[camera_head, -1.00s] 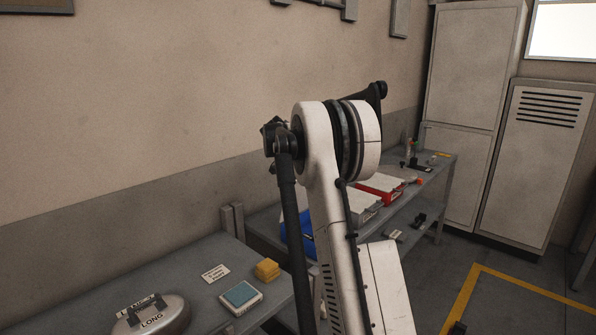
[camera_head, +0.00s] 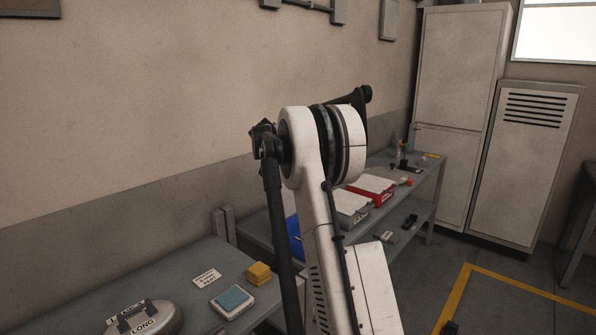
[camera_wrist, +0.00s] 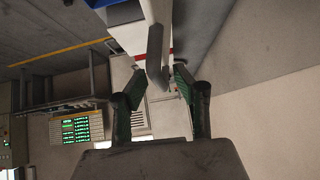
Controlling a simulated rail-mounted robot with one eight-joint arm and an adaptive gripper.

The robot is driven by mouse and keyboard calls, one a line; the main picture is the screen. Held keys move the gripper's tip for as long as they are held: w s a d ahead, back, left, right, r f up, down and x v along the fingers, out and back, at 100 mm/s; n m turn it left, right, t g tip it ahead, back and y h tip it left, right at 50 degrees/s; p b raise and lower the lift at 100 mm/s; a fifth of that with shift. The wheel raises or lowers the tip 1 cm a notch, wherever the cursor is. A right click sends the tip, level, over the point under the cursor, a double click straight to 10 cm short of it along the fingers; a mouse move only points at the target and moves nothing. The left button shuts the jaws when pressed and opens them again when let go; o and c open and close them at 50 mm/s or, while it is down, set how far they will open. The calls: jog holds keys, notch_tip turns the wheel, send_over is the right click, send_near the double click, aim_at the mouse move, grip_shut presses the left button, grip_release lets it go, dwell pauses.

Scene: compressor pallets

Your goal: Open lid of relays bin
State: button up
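Several bins stand in a row on the far bench in the head view. A blue bin (camera_head: 294,238) is partly behind my arm. Beside it are a grey bin with a white lid (camera_head: 350,203) and a red bin with a white lid (camera_head: 372,186). Their labels are too small to read, so I cannot tell which holds relays. Both white lids look shut. My gripper (camera_wrist: 160,78) shows in the wrist view with its two green-padded fingers apart. The head view hides my gripper behind my arm.
A nearer bench holds a rounded case marked LONG (camera_head: 146,322), a teal-topped box (camera_head: 232,300), yellow blocks (camera_head: 259,273) and a white card (camera_head: 206,277). Small items (camera_head: 405,165) stand at the far bench end. Tall cabinets (camera_head: 463,80) stand beyond. The wall is close on the left.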

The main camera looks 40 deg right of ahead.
jog(key=w+v, duration=0.1)
jog(key=v, duration=1)
jog(key=shift+s+a+r, duration=0.3)
jog(key=shift+s+r, duration=0.05)
jog(key=shift+s, duration=0.15)
jog(key=s+a+n+t+y, duration=0.1)
jog(key=s+a+n, duration=0.3)
jog(key=a, duration=0.5)
jog(key=s+a+r+n+t+y, duration=0.1)
jog(key=s+a+n+y, duration=0.1)
jog(key=s+a, duration=0.5)
jog(key=s+a+n+t+y, duration=0.1)
jog(key=s+a+n+t, duration=0.15)
jog(key=a, duration=0.95)
jog(key=s+a+f+n+y, duration=0.1)
jog(key=s+a+f+n, duration=0.2)
jog(key=s+a, duration=0.3)
jog(key=s+a+f+n+t+y, duration=0.1)
jog(key=s+a+f+n+y, duration=0.1)
jog(key=s+a+f, duration=0.4)
jog(key=s+a+f+n+y, duration=0.2)
jog(key=s+a+f+n, duration=0.2)
jog(key=s+a, duration=0.4)
jog(key=s, duration=0.2)
jog(key=shift+s+a+f+t, duration=0.25)
jog(key=shift+f+t, duration=0.05)
jog(key=shift+t, duration=0.05)
